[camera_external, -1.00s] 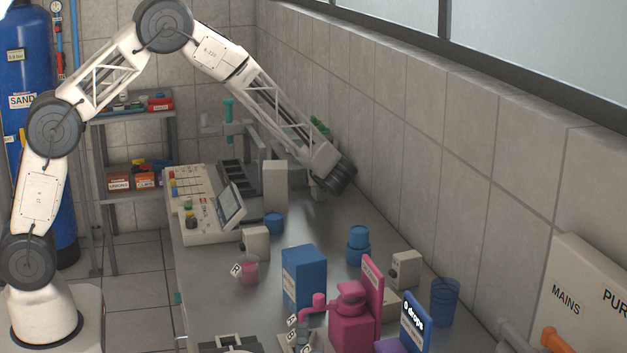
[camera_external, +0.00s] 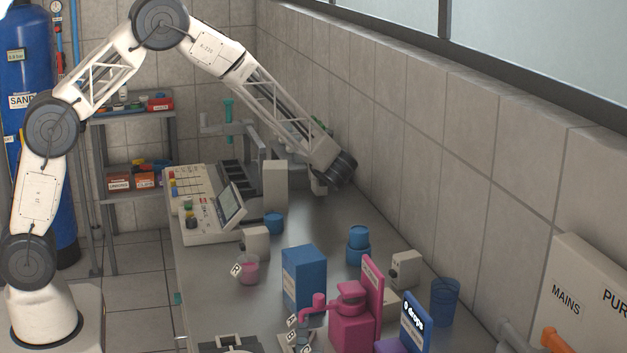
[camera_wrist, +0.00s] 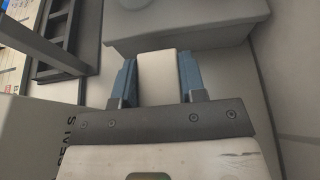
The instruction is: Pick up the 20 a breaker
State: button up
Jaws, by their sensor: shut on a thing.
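My gripper (camera_wrist: 157,82) shows in the wrist view with its two blue fingers shut on a plain pale block, which I take to be the 20 A breaker (camera_wrist: 158,72). One finger lies along each side of the block. No rating or label is readable on its visible face. In the external view my wrist is at the back right of the bench, beside the wall, and my fingers are mostly hidden there. I cannot tell how far the block is from the surface beyond it.
A grey box-like fixture (camera_wrist: 190,28) lies just beyond the fingers in the wrist view. A dark slotted rack (camera_wrist: 62,40) is at left. In the external view, a tall beige block (camera_external: 275,187) and a control console (camera_external: 200,215) stand left of my wrist. The tiled wall is close at right.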

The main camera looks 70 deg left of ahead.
notch_tip(320, 180, up, 8)
jog(key=shift+r, duration=0.1)
dwell(0.4)
